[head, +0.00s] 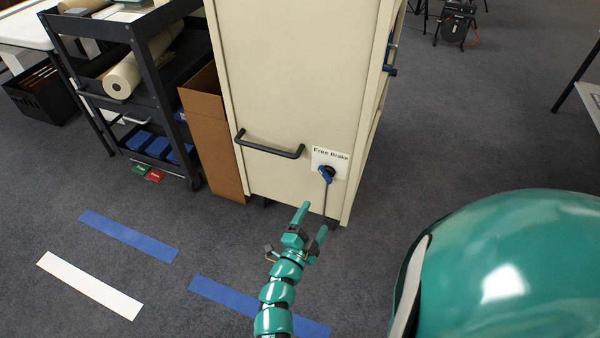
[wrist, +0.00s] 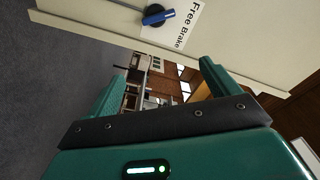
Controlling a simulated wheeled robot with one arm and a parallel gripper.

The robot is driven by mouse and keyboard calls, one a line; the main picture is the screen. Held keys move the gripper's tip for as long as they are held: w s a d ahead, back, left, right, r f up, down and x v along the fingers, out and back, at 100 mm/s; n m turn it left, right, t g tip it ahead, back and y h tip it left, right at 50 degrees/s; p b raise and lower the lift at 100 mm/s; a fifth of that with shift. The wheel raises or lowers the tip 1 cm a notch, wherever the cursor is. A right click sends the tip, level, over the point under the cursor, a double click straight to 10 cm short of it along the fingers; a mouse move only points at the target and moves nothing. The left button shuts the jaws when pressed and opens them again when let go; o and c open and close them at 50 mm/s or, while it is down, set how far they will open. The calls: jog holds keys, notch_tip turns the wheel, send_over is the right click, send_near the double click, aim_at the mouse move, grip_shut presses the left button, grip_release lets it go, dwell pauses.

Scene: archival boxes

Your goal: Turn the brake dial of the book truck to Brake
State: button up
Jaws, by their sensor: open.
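The brake dial (head: 327,174) is a black knob with a blue handle, low on the right of the cream end panel of the book truck (head: 290,80). A white label (head: 330,153) reading "Free Brake" sits directly above it. In the wrist view the dial (wrist: 155,16) shows at the top, its blue bar lying roughly toward the label; I cannot tell exactly which word it marks. My gripper (head: 311,225) is open and empty, below the dial in the head view and apart from it. Both green fingers show in the wrist view (wrist: 158,78).
A black bar handle (head: 270,146) sticks out of the panel left of the dial. A thin dark rod runs down below the dial. A cardboard box (head: 212,130) and a dark cart (head: 140,90) stand left. Blue and white strips (head: 90,285) mark the carpet; floor right of the truck is clear.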

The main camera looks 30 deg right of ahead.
jog(key=w+a+n+t+y, duration=0.1)
jog(key=b, duration=0.4)
send_near(325, 177)
jog(key=shift+n, duration=0.3)
jog(key=x, duration=0.9)
jog(key=shift+d+r, duration=0.1)
jog(key=shift+d, duration=0.1)
jog(key=c, duration=1)
